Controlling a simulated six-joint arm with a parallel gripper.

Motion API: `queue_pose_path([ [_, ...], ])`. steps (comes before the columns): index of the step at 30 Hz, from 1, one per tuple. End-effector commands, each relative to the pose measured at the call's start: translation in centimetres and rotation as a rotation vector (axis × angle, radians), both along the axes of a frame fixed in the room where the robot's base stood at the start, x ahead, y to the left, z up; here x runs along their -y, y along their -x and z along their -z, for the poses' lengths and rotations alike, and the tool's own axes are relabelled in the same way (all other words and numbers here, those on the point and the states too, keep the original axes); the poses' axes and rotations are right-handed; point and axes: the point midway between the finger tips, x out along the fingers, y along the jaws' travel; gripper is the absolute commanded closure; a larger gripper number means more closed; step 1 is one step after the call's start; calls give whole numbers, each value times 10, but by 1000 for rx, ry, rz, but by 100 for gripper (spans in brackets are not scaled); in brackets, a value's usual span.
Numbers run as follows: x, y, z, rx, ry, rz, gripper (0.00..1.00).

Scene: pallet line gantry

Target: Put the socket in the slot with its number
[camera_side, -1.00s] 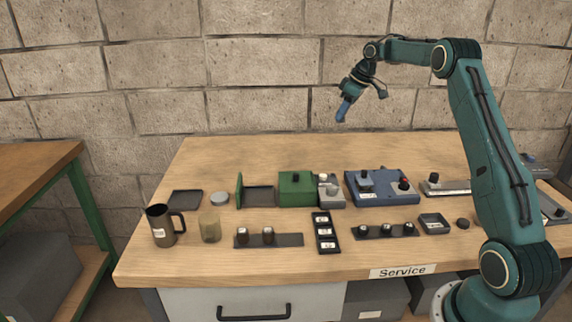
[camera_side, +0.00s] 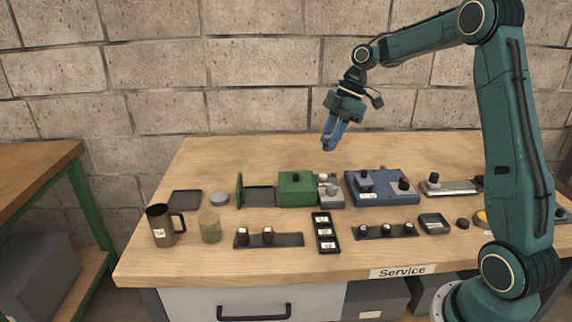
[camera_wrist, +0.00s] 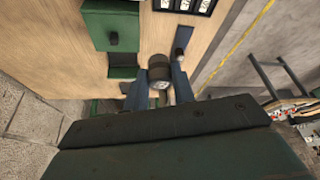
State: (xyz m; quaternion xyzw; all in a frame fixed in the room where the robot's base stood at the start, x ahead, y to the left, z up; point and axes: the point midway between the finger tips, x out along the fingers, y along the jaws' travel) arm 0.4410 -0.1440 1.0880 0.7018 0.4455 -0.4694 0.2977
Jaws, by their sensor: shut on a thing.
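My gripper (camera_side: 329,146) hangs in the air above the back of the bench, with its blue fingers pointing down. In the wrist view my gripper (camera_wrist: 159,82) is shut on a dark round socket (camera_wrist: 159,67). A pale label shows on the socket, but its number is too small to read. A black tray with three numbered slots (camera_side: 316,232) lies at the front middle of the bench, well below and in front of the gripper. Part of the slot tray (camera_wrist: 162,4) shows at the top of the wrist view. Its white number labels are not legible.
A rail with two sockets (camera_side: 287,240) lies left of the slot tray, and another rail with several sockets (camera_side: 376,233) lies right. A mug (camera_side: 160,231) and glass (camera_side: 210,228) stand at left. A green box (camera_side: 297,189) and blue device (camera_side: 383,194) stand behind.

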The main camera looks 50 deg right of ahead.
Motion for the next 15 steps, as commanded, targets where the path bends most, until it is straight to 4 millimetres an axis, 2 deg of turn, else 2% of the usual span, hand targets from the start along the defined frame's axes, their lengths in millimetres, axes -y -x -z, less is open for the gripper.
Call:
queue_pose_path([
  [1, -13, 9, -1, 0, 0, -54, 100],
  [6, -44, 33, -1, 1, 0, -206, 100],
  [10, -58, 46, 0, 2, 1, -276, 100],
  [15, -64, 52, 1, 0, 1, -313, 100],
])
